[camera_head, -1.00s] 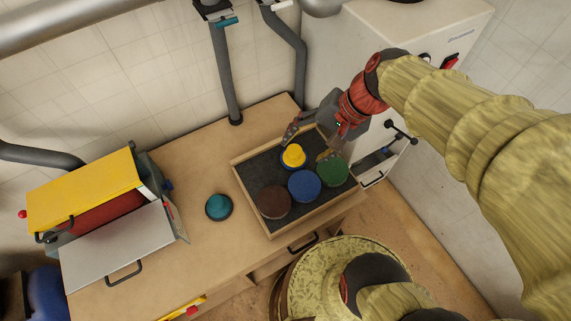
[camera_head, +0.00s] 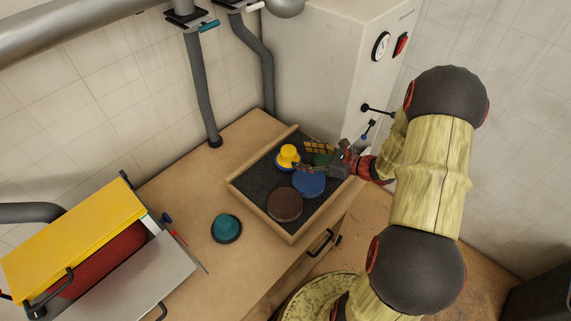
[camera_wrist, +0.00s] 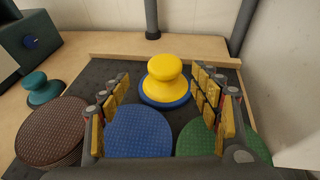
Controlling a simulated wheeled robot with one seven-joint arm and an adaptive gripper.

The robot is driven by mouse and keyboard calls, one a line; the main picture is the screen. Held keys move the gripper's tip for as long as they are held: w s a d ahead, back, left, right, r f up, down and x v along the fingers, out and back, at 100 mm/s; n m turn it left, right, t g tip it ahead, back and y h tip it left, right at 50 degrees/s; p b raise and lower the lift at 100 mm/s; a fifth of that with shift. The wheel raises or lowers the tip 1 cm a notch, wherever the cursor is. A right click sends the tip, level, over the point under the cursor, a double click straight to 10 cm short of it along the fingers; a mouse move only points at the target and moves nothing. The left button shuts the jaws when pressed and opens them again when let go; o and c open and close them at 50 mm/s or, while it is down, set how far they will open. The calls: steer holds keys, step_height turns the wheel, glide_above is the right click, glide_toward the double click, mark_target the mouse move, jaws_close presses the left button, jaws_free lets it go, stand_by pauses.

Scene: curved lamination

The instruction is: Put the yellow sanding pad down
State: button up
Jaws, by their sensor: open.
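The yellow sanding pad (camera_head: 288,155), a yellow knob on a blue base, stands upright in the dark-lined wooden tray (camera_head: 246,180). It also shows in the wrist view (camera_wrist: 165,80), beyond and between my fingers. My gripper (camera_head: 312,160) is open and empty, low over the tray's right side; in the wrist view its fingers (camera_wrist: 163,105) stand wide apart. No finger visibly closes on the yellow pad. The gripper partly hides the green disc.
A blue disc (camera_head: 309,182), a brown disc (camera_head: 285,203) and a green disc (camera_wrist: 225,142) share the tray. A teal pad (camera_head: 227,227) stands on the bench left of it. A yellow-lidded machine (camera_head: 80,235) is at left, a white cabinet (camera_head: 320,70) behind.

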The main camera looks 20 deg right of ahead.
mark_target(293, 152)
steer(key=x, duration=0.2)
steer(key=b+x, duration=0.1)
steer(key=x, duration=0.2)
steer(key=b+x, duration=0.1)
steer(key=x, duration=0.1)
steer(key=shift+w+d+f, duration=0.15)
steer(key=shift+w+d, duration=0.05)
steer(key=shift+w, duration=0.25)
steer(key=c, duration=1.4)
steer(key=shift+c, duration=0.2)
